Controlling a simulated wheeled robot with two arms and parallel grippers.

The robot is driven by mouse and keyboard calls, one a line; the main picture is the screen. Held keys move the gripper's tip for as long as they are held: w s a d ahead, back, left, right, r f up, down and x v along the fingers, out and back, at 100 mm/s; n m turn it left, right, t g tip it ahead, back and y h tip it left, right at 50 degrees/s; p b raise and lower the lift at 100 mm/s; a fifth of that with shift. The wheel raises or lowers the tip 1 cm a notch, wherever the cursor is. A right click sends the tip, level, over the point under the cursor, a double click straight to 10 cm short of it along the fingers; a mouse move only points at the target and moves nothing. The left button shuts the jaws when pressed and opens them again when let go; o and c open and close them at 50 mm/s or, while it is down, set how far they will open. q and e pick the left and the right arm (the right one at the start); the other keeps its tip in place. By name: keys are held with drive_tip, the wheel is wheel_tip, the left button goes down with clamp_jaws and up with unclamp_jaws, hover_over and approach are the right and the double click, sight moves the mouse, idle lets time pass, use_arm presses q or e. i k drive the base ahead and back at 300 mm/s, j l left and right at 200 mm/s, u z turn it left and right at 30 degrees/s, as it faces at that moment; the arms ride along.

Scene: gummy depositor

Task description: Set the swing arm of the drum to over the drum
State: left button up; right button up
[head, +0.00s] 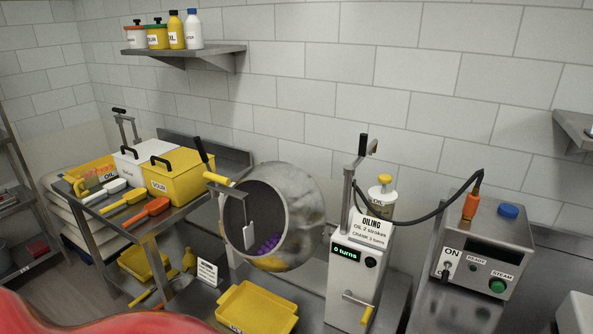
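The grey metal drum (304,205) is tilted, its round mouth facing front left. Purple pieces (268,245) lie low inside it. A thin metal arm with a yellow grip (218,179) and a black-tipped lever (201,150) reaches across the mouth, and a white paddle (249,236) hangs from it in front of the opening. To the right of the drum, an upright metal post (347,200) carries a black-ended lever (362,146). I cannot tell from the picture which of these is the swing arm. Neither of my grippers is in view.
A white oiling unit (352,278) reads "0 turns" and has a yellow-handled crank (366,314). A yellow tray (256,306) sits below the drum mouth. A control box (483,245) with a hose stands right. Yellow and white bins and scoops fill the left table (150,222).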

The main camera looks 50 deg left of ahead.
sight(350, 169)
drive_tip(key=u, duration=1.2)
